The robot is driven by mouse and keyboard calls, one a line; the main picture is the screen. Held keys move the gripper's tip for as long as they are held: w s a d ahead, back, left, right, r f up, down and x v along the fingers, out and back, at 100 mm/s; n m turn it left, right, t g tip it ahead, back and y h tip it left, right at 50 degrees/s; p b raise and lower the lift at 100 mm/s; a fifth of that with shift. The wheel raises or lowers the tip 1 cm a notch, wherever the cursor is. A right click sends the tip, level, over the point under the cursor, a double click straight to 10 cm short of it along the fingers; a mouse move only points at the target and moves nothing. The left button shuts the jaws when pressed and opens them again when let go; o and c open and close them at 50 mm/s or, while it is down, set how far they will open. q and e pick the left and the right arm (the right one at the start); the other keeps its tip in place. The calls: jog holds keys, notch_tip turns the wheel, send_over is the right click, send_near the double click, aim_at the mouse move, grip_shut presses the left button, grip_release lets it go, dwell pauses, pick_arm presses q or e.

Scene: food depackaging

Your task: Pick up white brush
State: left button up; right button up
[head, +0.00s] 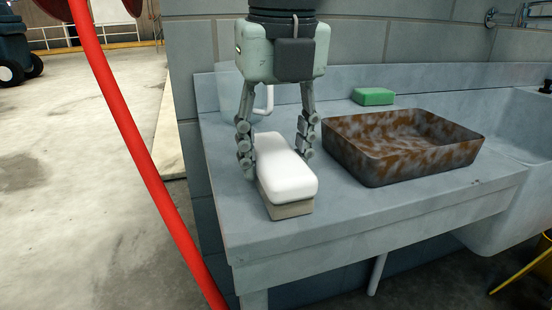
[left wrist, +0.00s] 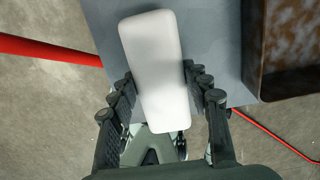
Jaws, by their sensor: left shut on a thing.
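The white brush (head: 286,173) has a smooth white top and a beige lower part. It sits near the front left corner of the grey counter (head: 290,239). My left gripper (head: 275,150) comes down from above, with one finger on each side of the brush, and is shut on it. In the left wrist view the brush (left wrist: 157,70) lies between the two fingers (left wrist: 160,92). I cannot tell whether its underside is lifted off the counter. My right gripper is not in view.
A rusty brown tray (head: 360,168) stands just right of the brush. A green sponge (head: 373,96) lies behind the tray. A sink basin (head: 510,200) is at the right. A red hose or pole (head: 115,105) runs down at the left, in front of open floor.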

aim_at(276, 150)
pick_arm(q)
jog(key=shift+r, duration=0.65)
notch_tip(276, 150, up, 3)
jog(key=shift+r, duration=0.1)
jog(key=s+a+r+b, duration=0.1)
jog(key=s+r, duration=0.5)
jog(key=s, duration=0.5)
jog(key=shift+s+a+r, duration=0.2)
jog(key=shift+s+a, duration=0.1)
jog(key=shift+a, duration=0.05)
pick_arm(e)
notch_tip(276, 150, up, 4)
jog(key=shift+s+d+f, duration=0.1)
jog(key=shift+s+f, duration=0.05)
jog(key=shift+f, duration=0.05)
pick_arm(q)
jog(key=o, duration=0.7)
jog(key=shift+c, duration=0.2)
jog(key=c, duration=0.5)
jog(key=shift+o, duration=0.2)
jog(key=shift+w, duration=0.1)
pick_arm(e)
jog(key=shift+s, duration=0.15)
